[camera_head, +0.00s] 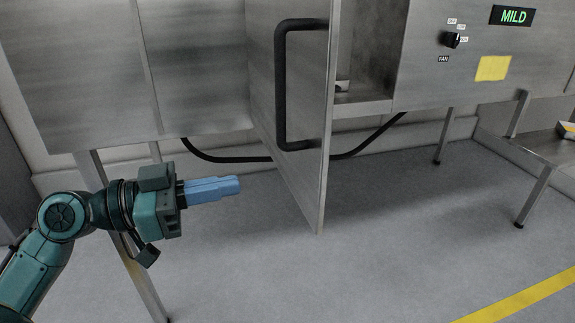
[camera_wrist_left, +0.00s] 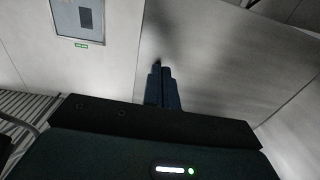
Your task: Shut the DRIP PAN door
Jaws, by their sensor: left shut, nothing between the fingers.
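The metal door (camera_head: 262,70) with a black bar handle (camera_head: 283,85) stands open, swung out from the steel cabinet. No label reading DRIP PAN is legible on it. To its right the compartment (camera_head: 365,75) is open, with a small pale object inside. My left gripper (camera_head: 238,184), with blue fingers, is shut and empty. It appears to the left of the door's lower part, with a visible gap in the head view. In the left wrist view the closed fingers (camera_wrist_left: 161,88) point toward a plain metal surface. My right gripper is not in view.
The cabinet's right panel carries a black knob (camera_head: 451,40), a MILD display (camera_head: 514,16) and a yellow note (camera_head: 493,68). A black hose (camera_head: 215,158) runs below the cabinet. Metal legs stand on the grey floor. The floor in front is clear, with a yellow line (camera_head: 520,298) at right.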

